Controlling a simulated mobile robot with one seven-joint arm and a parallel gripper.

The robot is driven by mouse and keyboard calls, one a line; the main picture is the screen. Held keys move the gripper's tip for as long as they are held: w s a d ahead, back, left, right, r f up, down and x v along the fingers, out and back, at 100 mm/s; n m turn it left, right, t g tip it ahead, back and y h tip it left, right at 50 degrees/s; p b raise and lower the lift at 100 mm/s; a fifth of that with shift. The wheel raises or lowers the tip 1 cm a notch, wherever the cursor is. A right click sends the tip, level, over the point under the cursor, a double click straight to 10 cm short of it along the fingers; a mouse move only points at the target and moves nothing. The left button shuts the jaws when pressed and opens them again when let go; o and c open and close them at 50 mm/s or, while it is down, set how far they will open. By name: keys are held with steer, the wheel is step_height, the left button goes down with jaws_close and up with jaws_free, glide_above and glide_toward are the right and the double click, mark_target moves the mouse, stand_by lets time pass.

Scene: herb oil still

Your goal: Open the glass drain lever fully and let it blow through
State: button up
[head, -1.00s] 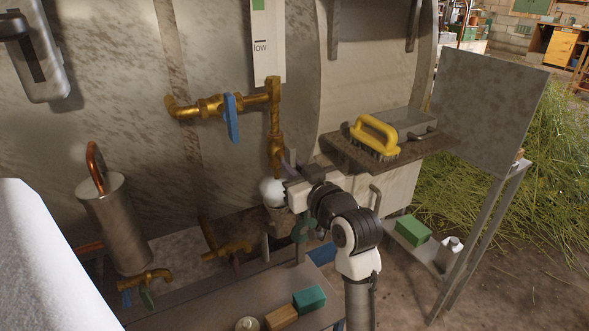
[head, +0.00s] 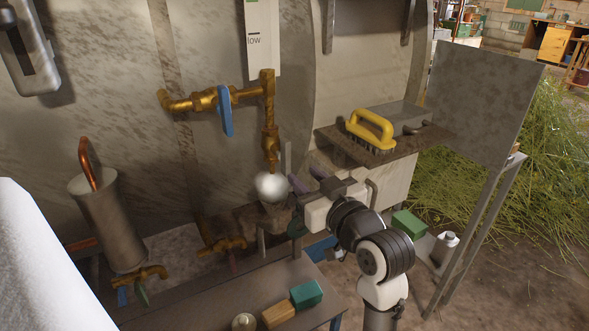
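The gauge glass plate (head: 263,40) marked "low" is on the tank at upper middle. Under it, brass drain fittings (head: 269,140) run down to a round white puff or blob (head: 271,186) at the outlet, possibly steam. A thin grey upright strip (head: 287,158) stands just right of the drain pipe; it may be the drain lever, but I cannot tell surely. A blue lever (head: 226,112) hangs down on the horizontal brass pipe to the left. My gripper (head: 308,178) is right of the drain, its two dark fingers apart with nothing visible between them.
A yellow-handled brush (head: 371,132) lies on a shelf (head: 345,148) right of my gripper. Below stands a bench (head: 210,300) with green (head: 307,294) and orange (head: 278,313) blocks. A metal canister (head: 110,225) and small brass taps (head: 226,245) are at left.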

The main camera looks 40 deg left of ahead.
steer(key=b+v, duration=0.4)
steer(key=v, duration=0.2)
steer(key=shift+d, duration=0.25)
steer(key=shift+s, duration=0.1)
